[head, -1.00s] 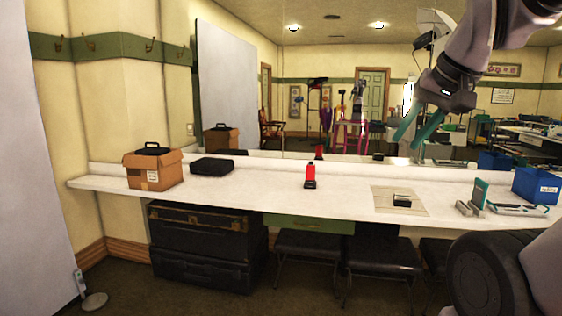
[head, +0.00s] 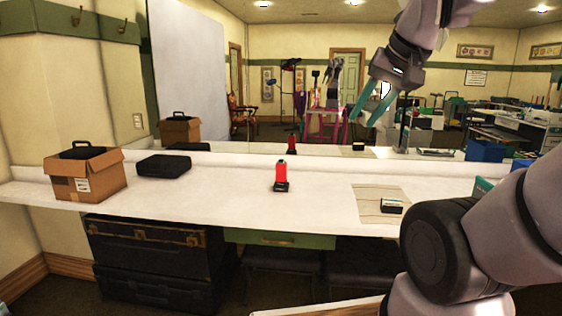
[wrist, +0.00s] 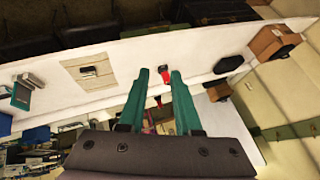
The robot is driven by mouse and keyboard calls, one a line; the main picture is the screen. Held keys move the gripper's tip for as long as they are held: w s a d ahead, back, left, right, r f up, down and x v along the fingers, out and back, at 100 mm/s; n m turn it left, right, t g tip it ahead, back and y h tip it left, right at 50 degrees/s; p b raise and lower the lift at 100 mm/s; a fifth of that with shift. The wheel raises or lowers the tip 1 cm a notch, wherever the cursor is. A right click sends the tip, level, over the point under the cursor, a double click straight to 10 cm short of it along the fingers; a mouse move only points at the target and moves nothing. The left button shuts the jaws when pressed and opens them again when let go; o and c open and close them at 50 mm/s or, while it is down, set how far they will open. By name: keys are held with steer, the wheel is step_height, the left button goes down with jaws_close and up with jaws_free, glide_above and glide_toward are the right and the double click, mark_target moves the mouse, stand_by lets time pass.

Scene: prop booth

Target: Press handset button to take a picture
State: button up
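A red upright device on a black base (head: 281,174), which looks like the handset, stands on the white counter (head: 230,195). A button on it is too small to make out. In the wrist view the red device (wrist: 164,73) shows just past and between my fingertips. My gripper (head: 362,120) has two teal fingers, spread apart with nothing between them. It is raised above the counter, up and right of the red device in the head view, and not touching it. The gripper also shows in the wrist view (wrist: 159,72).
A small black-and-white block (head: 391,206) sits on a beige mat (head: 372,192) to the right. A cardboard box (head: 90,182) and a black case (head: 163,165) stand left. A mirror (head: 225,80) runs behind the counter. Dark trunks (head: 150,262) and seats are below.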

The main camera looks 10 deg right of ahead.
jaws_close()
stand_by(1.7)
